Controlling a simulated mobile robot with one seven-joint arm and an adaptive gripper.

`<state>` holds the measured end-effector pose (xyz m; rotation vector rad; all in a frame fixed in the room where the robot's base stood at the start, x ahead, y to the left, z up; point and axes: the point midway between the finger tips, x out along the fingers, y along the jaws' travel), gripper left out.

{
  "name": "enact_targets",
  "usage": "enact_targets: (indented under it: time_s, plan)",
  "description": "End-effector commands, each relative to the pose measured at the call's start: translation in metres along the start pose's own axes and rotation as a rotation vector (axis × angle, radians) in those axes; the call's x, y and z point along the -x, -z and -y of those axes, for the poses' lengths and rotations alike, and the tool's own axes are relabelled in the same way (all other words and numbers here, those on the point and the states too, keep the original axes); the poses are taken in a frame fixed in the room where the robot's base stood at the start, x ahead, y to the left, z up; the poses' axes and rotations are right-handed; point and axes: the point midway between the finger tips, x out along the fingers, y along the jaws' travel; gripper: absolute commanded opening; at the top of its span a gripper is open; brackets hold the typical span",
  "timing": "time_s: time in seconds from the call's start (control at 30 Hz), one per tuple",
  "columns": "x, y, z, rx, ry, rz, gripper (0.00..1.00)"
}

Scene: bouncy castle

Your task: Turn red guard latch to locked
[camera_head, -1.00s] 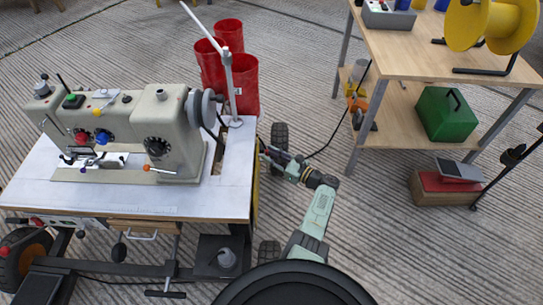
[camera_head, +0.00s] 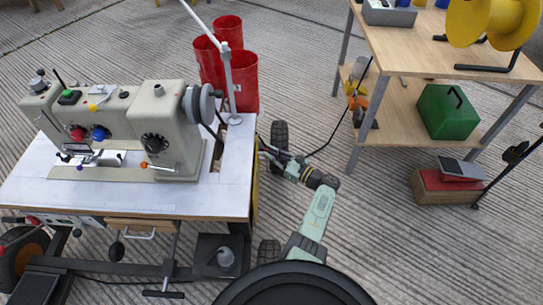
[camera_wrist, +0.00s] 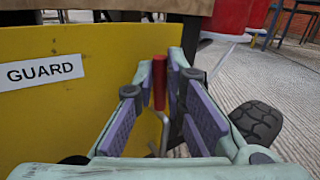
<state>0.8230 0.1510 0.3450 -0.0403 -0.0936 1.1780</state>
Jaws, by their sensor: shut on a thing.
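The red guard latch (camera_wrist: 159,83) stands upright at the right edge of the yellow guard panel (camera_wrist: 85,112), which bears a white GUARD label (camera_wrist: 42,70), in the wrist view. My gripper (camera_wrist: 168,72) has its fingers on either side of the latch and is shut on it. The latch's lower end and pivot are partly hidden by the fingers. In the head view my gripper (camera_head: 264,148) is beside the right side of the sewing table, and only a thin strip of the yellow guard (camera_head: 255,185) shows there; the latch cannot be made out.
The sewing machine (camera_head: 165,130) stands on its white table (camera_head: 110,200), left of my arm. Red bins (camera_head: 243,82) are behind the gripper. A black wheel (camera_head: 279,140) is close by on its right. A wooden workbench (camera_head: 415,60) stands further right, with open floor between.

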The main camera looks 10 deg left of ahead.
Motion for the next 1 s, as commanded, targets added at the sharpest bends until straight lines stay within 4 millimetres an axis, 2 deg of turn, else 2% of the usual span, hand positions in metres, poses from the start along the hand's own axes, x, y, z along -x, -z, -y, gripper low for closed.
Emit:
enact_targets:
  time_s: [0.03, 0.3, 0.7, 1.0]
  plan:
    - [0.000, 0.009, -0.005, 0.022, -0.009, 0.019, 0.00]
    - [0.002, 0.016, -0.007, 0.205, -0.008, 0.142, 0.00]
    - [0.003, 0.020, -0.010, 0.457, -0.010, 0.310, 0.00]
    - [0.003, 0.019, -0.011, 0.552, -0.011, 0.374, 0.00]
